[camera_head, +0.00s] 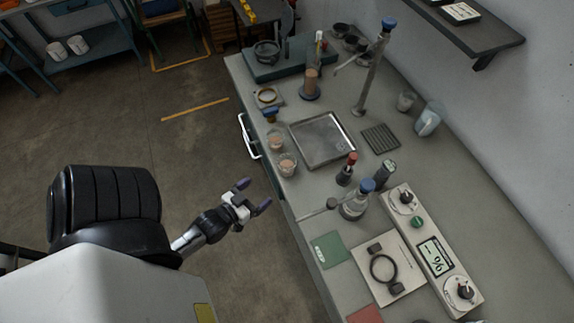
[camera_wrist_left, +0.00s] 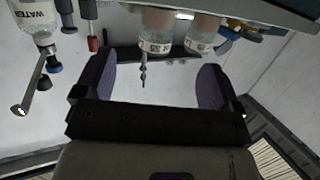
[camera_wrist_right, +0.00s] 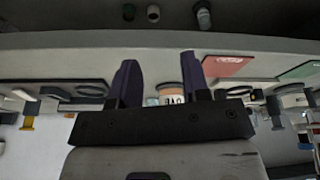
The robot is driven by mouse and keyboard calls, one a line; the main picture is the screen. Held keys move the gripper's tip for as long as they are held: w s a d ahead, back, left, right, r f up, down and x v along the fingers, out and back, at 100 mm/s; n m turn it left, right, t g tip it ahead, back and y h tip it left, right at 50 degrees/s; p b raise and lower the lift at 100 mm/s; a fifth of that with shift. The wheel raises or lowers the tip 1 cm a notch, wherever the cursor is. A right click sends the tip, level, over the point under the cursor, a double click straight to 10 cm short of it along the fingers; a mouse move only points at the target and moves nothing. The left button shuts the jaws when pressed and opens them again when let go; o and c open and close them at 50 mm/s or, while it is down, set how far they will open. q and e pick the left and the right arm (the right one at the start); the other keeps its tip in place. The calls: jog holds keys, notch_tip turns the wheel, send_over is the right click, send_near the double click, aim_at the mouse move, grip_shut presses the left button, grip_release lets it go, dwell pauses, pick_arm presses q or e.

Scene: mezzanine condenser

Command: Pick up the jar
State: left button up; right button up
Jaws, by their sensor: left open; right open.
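Two small glass jars with pinkish-brown contents stand near the bench's left edge in the head view: a nearer jar (camera_head: 287,165) and a farther jar (camera_head: 276,140). My left gripper (camera_head: 253,196) is open and empty, off the bench edge and short of the nearer jar. The left wrist view shows both jars upside down, one jar (camera_wrist_left: 155,32) beyond the gap between the fingers and another jar (camera_wrist_left: 203,34) beside it. My right gripper (camera_wrist_right: 160,76) is open; a labelled container (camera_wrist_right: 173,96) shows beyond its fingers, apart from them. The right gripper is outside the head view.
A metal tray (camera_head: 322,139) lies right of the jars. A red-capped bottle (camera_head: 346,169) and a blue-capped flask (camera_head: 356,204) stand nearer. A white drawer handle (camera_head: 247,136) sticks out from the bench side.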

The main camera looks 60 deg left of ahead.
aim_at(281, 171)
pick_arm(q)
jog(key=shift+t, duration=0.3)
jog(key=x, duration=0.9)
jog(key=r+x, duration=0.1)
jog(key=x, duration=0.4)
jog(key=shift+a, duration=0.1)
jog(key=c, duration=1.1)
jog(key=shift+c, duration=0.2)
jog(key=shift+r, duration=0.2)
